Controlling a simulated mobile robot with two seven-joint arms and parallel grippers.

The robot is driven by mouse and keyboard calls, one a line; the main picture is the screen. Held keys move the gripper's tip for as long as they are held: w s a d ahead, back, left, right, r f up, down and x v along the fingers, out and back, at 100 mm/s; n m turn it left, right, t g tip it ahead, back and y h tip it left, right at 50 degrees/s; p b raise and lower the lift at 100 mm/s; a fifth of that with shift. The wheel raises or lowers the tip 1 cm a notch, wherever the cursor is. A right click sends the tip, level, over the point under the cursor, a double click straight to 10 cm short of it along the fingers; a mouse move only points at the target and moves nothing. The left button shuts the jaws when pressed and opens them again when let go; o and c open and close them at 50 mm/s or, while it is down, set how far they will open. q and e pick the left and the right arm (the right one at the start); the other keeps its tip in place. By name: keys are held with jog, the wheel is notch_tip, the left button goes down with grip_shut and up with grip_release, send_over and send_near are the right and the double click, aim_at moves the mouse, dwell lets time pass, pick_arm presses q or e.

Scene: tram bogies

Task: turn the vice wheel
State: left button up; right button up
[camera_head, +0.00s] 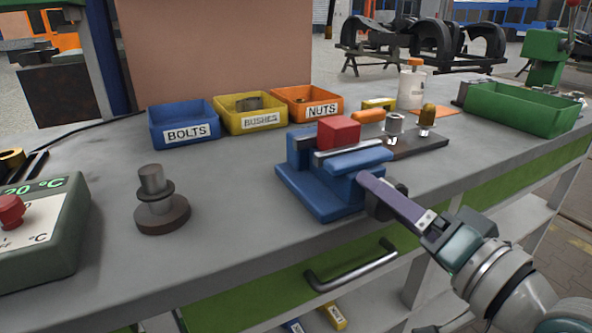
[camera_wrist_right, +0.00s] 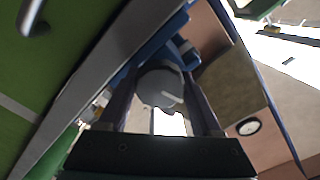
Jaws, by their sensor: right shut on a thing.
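A blue vice (camera_head: 325,195) stands near the front edge of the grey workbench, with a red block (camera_head: 339,132) at its jaws. Its dark wheel (camera_head: 398,187) is at the front right end of the vice, partly hidden by my gripper. My right gripper (camera_head: 378,192) reaches in from the lower right and is shut on the wheel. In the right wrist view the wheel shows as a grey rounded shape (camera_wrist_right: 160,84) between the two fingers. My left gripper is not in view.
Blue, yellow and orange bins labelled BOLTS (camera_head: 184,124), BUSHES (camera_head: 250,112) and NUTS (camera_head: 308,104) stand behind the vice. A flanged metal part (camera_head: 160,212) and a control box (camera_head: 48,235) are left. A drawer handle (camera_head: 350,268) sticks out below. A green bin (camera_head: 520,108) stands right.

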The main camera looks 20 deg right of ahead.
dwell(0.4)
jog(key=o, duration=1.4)
